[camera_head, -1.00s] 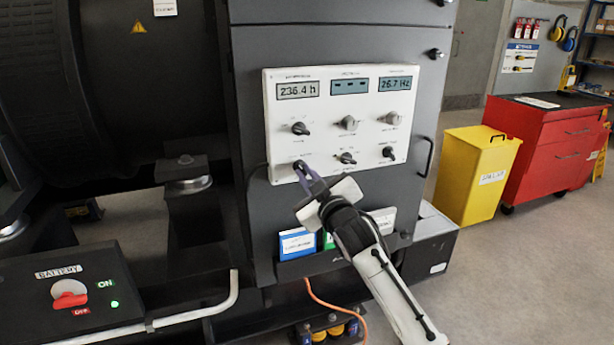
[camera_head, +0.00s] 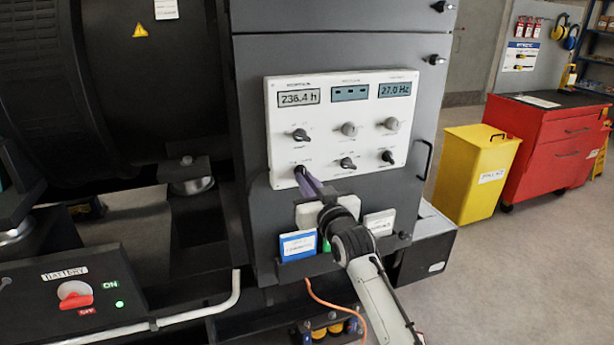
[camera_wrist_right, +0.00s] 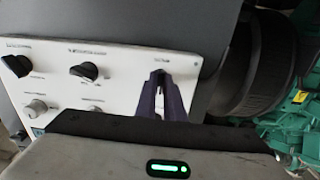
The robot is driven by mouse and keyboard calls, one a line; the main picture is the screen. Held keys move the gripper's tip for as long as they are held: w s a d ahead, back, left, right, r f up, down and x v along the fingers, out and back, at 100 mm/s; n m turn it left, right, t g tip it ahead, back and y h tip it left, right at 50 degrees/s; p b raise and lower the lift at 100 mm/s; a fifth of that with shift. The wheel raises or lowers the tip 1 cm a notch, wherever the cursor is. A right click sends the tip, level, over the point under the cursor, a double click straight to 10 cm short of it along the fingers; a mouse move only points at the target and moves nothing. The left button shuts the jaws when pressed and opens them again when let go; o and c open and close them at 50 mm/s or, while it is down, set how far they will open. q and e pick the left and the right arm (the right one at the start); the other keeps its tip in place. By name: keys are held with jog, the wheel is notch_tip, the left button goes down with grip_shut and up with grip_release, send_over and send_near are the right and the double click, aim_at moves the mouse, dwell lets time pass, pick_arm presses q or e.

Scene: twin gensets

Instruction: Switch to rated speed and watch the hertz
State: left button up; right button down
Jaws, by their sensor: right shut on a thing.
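The white control panel (camera_head: 345,125) is on the front of the dark cabinet. Its right display (camera_head: 394,90) reads 27.0 Hz, its left display (camera_head: 298,98) 236.4 h, and its middle display (camera_head: 350,93) shows dashes. Two rows of knobs sit below. My right gripper (camera_head: 302,174) is shut on the lower-left knob, which the fingers largely hide. In the right wrist view the fingers (camera_wrist_right: 163,92) close around this dark knob (camera_wrist_right: 158,76), beside the other black knobs (camera_wrist_right: 84,71). The knob labels are too blurred to read. My left gripper is not in view.
A battery box with a red switch (camera_head: 75,294) and a lit green lamp is at lower left. Blue and white folders (camera_head: 298,245) stand in a holder below the panel. A yellow bin (camera_head: 478,170) and red tool cabinet (camera_head: 552,150) are at right, with clear floor in front.

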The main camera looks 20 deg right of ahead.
pick_arm(q)
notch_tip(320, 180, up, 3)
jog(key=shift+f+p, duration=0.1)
jog(key=shift+p, duration=1.1)
pick_arm(e)
jog(key=m, duration=0.5)
jog(key=shift+a, duration=0.15)
jog(key=shift+f+m, duration=0.1)
jog(key=shift+m, duration=0.3)
jog(key=c, duration=1.9)
grip_release()
jog(key=shift+o, duration=0.2)
